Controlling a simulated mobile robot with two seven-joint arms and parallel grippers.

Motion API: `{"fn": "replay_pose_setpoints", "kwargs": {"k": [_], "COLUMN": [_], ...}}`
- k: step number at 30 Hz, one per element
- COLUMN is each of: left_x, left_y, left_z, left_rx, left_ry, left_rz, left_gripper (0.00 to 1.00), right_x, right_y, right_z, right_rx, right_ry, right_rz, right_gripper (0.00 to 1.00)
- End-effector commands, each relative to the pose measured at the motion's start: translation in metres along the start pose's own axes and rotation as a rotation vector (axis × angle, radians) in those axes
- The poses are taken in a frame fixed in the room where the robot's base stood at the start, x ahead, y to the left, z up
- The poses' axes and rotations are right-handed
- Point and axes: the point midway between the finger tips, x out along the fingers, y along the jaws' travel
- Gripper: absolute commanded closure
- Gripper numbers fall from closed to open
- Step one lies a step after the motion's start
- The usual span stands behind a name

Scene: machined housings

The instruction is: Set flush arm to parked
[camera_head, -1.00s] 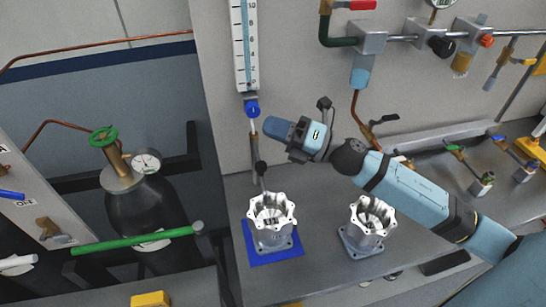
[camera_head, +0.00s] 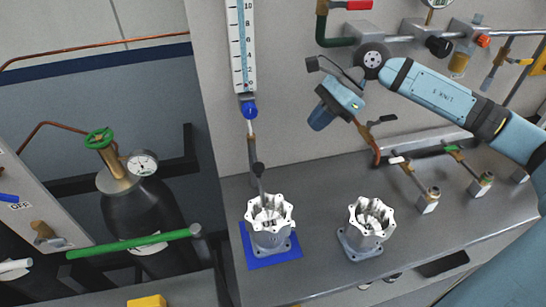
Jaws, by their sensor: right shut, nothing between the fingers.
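I take the flush arm (camera_head: 252,150) to be the thin jointed metal arm hanging below the blue fitting of the wall gauge. It has a black knob (camera_head: 258,169), and its lower end reaches down to the open top of the left machined housing (camera_head: 268,238). That housing stands upright on a blue mat (camera_head: 252,263). Whether the arm's tip touches the housing is hard to tell. My right gripper (camera_head: 320,121) is shut and empty, tilted down-left, up and right of the knob and apart from it. My left gripper is not in view.
A second housing (camera_head: 366,232) stands to the right on the grey bench (camera_head: 325,275). Wall pipes and valves (camera_head: 440,46) are behind my right arm. A dark gas cylinder (camera_head: 140,215) and a green bar (camera_head: 128,245) are at left. Bench front is mostly clear.

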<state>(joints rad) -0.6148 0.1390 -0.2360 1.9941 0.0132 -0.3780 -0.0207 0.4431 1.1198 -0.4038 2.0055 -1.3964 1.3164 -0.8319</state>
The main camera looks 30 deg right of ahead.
Motion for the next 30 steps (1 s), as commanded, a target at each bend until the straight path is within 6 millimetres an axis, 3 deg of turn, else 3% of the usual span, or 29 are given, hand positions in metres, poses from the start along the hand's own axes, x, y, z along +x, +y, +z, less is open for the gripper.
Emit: {"fn": "replay_pose_setpoints", "kwargs": {"k": [8, 21, 30], "left_x": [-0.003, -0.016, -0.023], "left_y": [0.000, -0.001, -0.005], "left_z": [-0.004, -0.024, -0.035], "left_rx": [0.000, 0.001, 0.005], "left_ry": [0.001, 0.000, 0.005], "left_rz": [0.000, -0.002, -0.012], "left_gripper": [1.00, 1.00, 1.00], "right_x": [0.011, 0.099, 0.127], "right_y": [0.000, 0.001, 0.000], "right_z": [0.001, 0.003, 0.026], "right_rx": [0.001, 0.003, 0.001], "right_ry": [-0.003, -0.006, -0.004], "right_rz": [0.002, 0.005, 0.001], "right_gripper": [1.00, 1.00, 1.00]}}
